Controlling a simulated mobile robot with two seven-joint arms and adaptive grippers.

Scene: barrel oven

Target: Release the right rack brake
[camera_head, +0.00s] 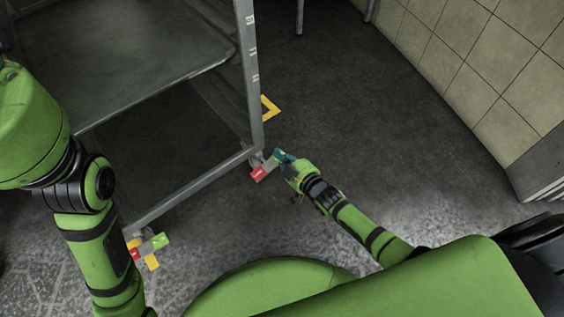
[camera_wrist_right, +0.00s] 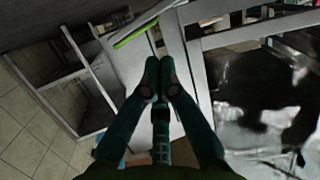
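The rack (camera_head: 247,75) is a grey metal frame at the upper left of the head view. The right rack brake (camera_head: 260,173), with a red pedal, is at the foot of its right post. My right gripper (camera_head: 281,156) is low at this brake, at its upper right, and partly covers it; contact is unclear. In the right wrist view its two teal fingers (camera_wrist_right: 160,62) have their tips together, with nothing visible between them. My left arm comes in from the left; its gripper is out of view.
The left brake (camera_head: 153,244), with green and red pedals, is at the rack's lower left foot. A yellow corner mark (camera_head: 269,108) lies on the floor behind the right post. Dark floor (camera_head: 375,110) is free to the right, up to a tiled wall (camera_head: 490,70).

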